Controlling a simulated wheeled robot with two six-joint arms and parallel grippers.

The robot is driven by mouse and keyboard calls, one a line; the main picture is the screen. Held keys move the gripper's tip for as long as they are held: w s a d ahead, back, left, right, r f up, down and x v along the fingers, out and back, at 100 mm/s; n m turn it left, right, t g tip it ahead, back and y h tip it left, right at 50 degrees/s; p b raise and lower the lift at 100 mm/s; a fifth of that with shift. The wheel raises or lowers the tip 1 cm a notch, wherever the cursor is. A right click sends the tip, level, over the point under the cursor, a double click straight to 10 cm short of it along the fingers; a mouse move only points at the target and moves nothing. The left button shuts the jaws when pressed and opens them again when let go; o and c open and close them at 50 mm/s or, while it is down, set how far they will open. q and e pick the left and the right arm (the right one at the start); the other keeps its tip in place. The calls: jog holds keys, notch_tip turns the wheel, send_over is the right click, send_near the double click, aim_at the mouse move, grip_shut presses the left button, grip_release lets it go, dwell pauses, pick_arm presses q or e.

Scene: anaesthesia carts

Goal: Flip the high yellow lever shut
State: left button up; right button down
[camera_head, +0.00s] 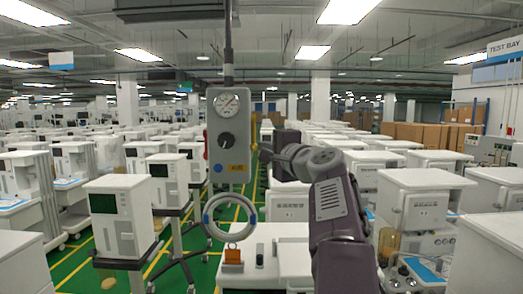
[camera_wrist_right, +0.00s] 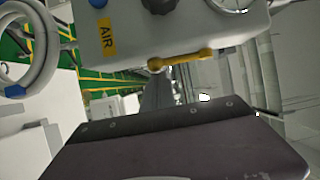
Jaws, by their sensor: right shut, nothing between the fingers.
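The yellow lever (camera_wrist_right: 182,60) sits on the side of a grey gauge box (camera_head: 228,135). In the right wrist view it lies roughly along the box's edge, with a rounded knob at one end. In the head view only a small yellow bit shows at the box's right side, by my right gripper (camera_head: 264,151). That gripper is shut with nothing in it, its tip close to the lever; I cannot tell if they touch. In the wrist view the dark gripper body fills the bottom. My left gripper is not in view.
The box hangs from a ceiling pole (camera_head: 228,55) and carries a dial gauge (camera_head: 227,103), a black knob (camera_head: 226,141) and an AIR label (camera_wrist_right: 107,40). A coiled grey hose (camera_head: 229,216) hangs below. White carts stand all around, with green floor between them.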

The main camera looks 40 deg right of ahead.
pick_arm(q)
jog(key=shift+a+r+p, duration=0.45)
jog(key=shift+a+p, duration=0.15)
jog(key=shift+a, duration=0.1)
pick_arm(e)
jog(key=s+a+r, duration=0.3)
jog(key=r, duration=0.1)
jog(key=shift+s+a, duration=0.2)
dwell(1.2)
